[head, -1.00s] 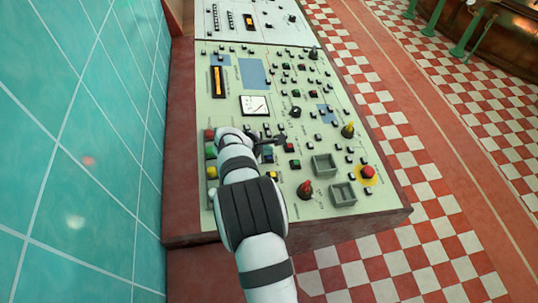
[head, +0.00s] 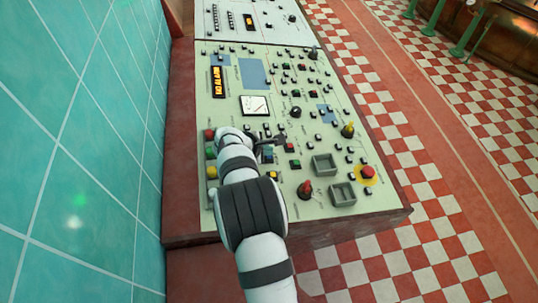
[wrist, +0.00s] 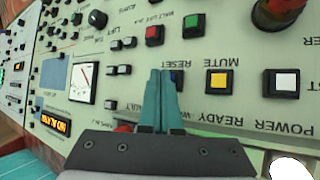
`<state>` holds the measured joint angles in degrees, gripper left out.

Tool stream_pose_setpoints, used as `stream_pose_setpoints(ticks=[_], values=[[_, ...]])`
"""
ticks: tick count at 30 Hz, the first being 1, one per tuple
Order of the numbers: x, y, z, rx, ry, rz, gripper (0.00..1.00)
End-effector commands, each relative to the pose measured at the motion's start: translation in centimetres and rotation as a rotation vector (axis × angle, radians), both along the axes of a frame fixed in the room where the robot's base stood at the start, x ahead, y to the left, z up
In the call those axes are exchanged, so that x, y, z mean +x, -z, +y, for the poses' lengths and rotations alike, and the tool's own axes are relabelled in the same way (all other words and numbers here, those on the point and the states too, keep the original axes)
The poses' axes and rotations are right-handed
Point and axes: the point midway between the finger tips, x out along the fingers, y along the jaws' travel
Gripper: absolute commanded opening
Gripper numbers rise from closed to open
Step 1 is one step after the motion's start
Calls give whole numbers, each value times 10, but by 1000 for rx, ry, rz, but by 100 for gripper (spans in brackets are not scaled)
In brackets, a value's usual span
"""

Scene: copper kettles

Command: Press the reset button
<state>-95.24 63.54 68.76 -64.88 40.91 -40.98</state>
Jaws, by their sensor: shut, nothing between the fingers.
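In the head view my gripper (head: 268,150) is low over the left middle of the pale green panel (head: 233,215), where the button cannot be clearly told from the fingers.
A yellow button (wrist: 218,80) and a white button (wrist: 284,82) lie right of my fingers. A red mushroom button (head: 367,172) and a red knob (head: 305,189) stand up from the panel. An orange display (head: 218,82) shows text, seemingly NO ALARM. A tiled wall (head: 85,110) bounds the left.

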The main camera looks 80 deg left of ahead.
Motion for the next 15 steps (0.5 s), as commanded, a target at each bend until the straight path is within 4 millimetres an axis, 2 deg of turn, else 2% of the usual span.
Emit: stream_pose_setpoints(ticks=[5,15], values=[[2,-9,0,-1,0,0,0],[3,-14,0,1,2,1,0]])
